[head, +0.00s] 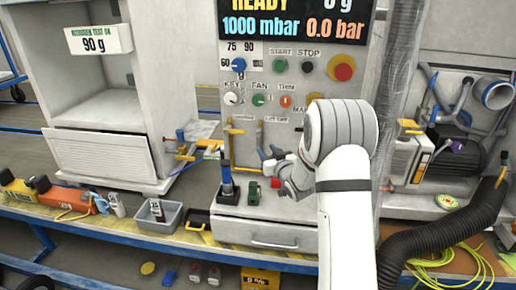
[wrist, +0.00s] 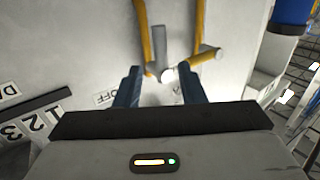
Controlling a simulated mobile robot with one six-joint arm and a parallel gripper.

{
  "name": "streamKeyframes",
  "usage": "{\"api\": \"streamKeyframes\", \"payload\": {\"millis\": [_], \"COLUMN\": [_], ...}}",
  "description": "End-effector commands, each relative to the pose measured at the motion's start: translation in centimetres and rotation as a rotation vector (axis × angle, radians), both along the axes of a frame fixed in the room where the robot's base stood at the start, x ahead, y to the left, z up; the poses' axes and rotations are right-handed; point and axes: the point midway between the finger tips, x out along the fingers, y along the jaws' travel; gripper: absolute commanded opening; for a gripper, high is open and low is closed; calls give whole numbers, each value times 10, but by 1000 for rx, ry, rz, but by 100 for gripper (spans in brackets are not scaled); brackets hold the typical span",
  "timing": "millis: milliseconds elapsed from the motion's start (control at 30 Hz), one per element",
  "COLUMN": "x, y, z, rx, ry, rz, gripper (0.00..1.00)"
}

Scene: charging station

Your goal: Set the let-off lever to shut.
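My gripper (head: 268,152) is in front of the lower part of the white control panel (head: 210,105), below the "LET OFF" label (head: 277,124). Its two dark blue fingers are apart in the wrist view (wrist: 159,74). A grey lever (wrist: 159,42) with a pale round pivot shows between and beyond the fingertips, among yellow pipes (wrist: 144,35). I cannot tell whether the fingers touch it. A label ending in "OFF" (wrist: 122,97) is partly hidden by the left finger. In the head view, my arm and gripper hide part of the lever area.
A blue-handled tool (head: 226,172) stands upright on the ledge left of my gripper, with a green block (head: 254,192) beside it. A drawer (head: 268,235) is below. A black corrugated hose (head: 450,225) lies at the right. A grey bin (head: 157,214) is on the bench.

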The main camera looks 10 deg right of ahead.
Motion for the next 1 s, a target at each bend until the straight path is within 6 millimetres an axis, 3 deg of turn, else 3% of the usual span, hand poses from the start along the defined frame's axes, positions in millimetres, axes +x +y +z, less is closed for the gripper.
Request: {"api": "streamKeyframes", "payload": {"millis": [533, 900, 1000], "x": [67, 75, 75], "y": [20, 21, 21], "z": [-1, -1, -1], "rx": [4, 4, 4], "ry": [-9, -8, -8], "rz": [7, 5, 5], "gripper": [36, 36, 30]}}
